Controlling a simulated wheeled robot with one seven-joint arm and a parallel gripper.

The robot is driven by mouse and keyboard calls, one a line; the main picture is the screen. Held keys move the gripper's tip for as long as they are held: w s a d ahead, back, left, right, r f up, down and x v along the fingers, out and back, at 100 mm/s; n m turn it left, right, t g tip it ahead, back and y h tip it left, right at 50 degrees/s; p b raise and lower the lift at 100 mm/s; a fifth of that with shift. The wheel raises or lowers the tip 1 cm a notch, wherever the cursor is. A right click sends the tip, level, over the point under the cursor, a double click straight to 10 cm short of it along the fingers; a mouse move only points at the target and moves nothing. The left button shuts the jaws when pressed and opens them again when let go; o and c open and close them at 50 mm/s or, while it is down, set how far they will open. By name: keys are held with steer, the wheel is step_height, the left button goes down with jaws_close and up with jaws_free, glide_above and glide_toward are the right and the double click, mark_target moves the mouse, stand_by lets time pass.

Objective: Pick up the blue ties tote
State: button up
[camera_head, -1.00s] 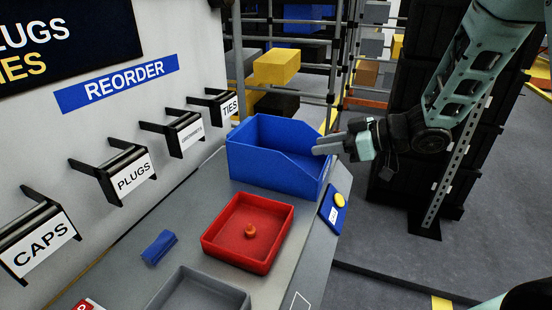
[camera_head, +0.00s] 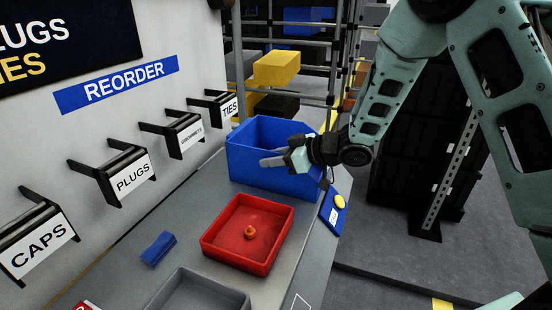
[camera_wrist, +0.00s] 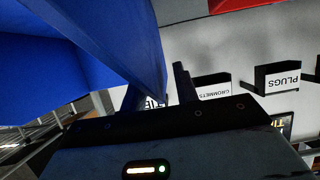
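The blue tote (camera_head: 262,165) stands upright on the far end of the grey bench, beneath the TIES label (camera_head: 230,107). Its visible inside looks empty. My gripper (camera_head: 276,156) is at the tote's right side, with its fingers pointing left across the tote's opening and near wall. The fingers look apart, with nothing held between them. In the wrist view the blue tote (camera_wrist: 120,45) fills the upper left, its wall very close in front of my gripper; contact cannot be told.
A red tray (camera_head: 245,258) with a small orange piece sits nearer on the bench. A grey tray (camera_head: 200,295), a blue block (camera_head: 158,248) and a blue pad with a yellow button (camera_head: 340,201) are nearby. Label brackets (camera_head: 125,172) stick out from the wall. Shelving stands behind.

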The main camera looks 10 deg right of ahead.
steer(key=shift+w+a+f, duration=0.1)
jaws_close()
stand_by(1.4)
